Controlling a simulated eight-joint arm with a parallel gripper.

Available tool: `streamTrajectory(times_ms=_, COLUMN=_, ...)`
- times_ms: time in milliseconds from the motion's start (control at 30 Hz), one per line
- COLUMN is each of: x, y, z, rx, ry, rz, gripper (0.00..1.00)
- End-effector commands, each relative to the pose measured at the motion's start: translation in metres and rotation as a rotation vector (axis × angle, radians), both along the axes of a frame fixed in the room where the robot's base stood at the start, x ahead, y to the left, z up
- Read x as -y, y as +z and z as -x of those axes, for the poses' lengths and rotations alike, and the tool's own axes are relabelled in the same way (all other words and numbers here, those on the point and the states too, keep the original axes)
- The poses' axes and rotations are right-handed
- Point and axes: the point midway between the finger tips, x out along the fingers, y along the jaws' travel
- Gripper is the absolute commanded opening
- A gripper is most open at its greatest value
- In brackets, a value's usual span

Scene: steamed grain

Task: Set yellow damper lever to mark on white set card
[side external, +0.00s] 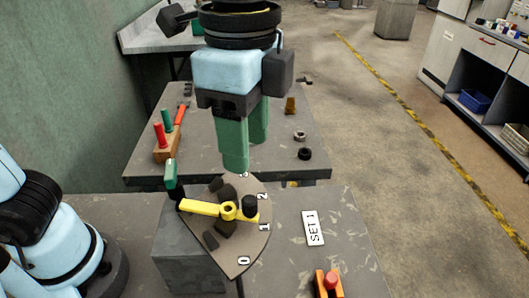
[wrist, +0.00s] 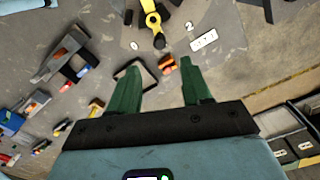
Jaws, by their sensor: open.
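The yellow damper lever (side external: 200,208) lies across a brown dial plate (side external: 240,250) on a grey block, with a round yellow hub and a black knob (side external: 250,204) towards its right end. That end lies between marks 1 and 2; the exact pointer reading is unclear. The lever (wrist: 151,19) and knob (wrist: 159,41) also show at the top of the wrist view. The white set card (side external: 313,228), reading "SET 1", lies right of the dial. My gripper (side external: 247,155) is open and empty, its green fingers pointing down above and behind the dial, apart from the knob.
A green-topped handle (side external: 172,175) stands by the lever's left end. An orange piece with a red top (side external: 328,283) is at the front right. A wooden rack (side external: 167,151) with red and green handles and dark rings (side external: 304,153) sit on the rear table.

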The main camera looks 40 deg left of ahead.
Motion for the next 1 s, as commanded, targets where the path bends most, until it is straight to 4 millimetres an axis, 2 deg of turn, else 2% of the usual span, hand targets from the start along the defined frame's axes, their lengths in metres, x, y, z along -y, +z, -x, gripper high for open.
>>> streamTrajectory(times_ms=100, x=0.0, y=0.014, z=0.0, rx=0.0, ry=0.0, rz=0.0, gripper=0.49)
streamTrajectory(times_ms=233, x=0.0, y=0.022, z=0.0, rx=0.0, ry=0.0, rz=0.0, gripper=0.49)
streamTrajectory(times_ms=667, x=-0.002, y=0.023, z=-0.002, rx=0.005, ry=0.012, rz=0.004, gripper=0.49)
streamTrajectory(times_ms=767, x=-0.014, y=0.013, z=-0.011, rx=0.032, ry=0.088, rz=0.027, gripper=0.49)
streamTrajectory(times_ms=833, x=-0.03, y=-0.001, z=-0.022, rx=0.072, ry=0.193, rz=0.06, gripper=0.49)
streamTrajectory(times_ms=1000, x=-0.094, y=-0.05, z=-0.051, rx=0.229, ry=0.567, rz=0.179, gripper=0.49)
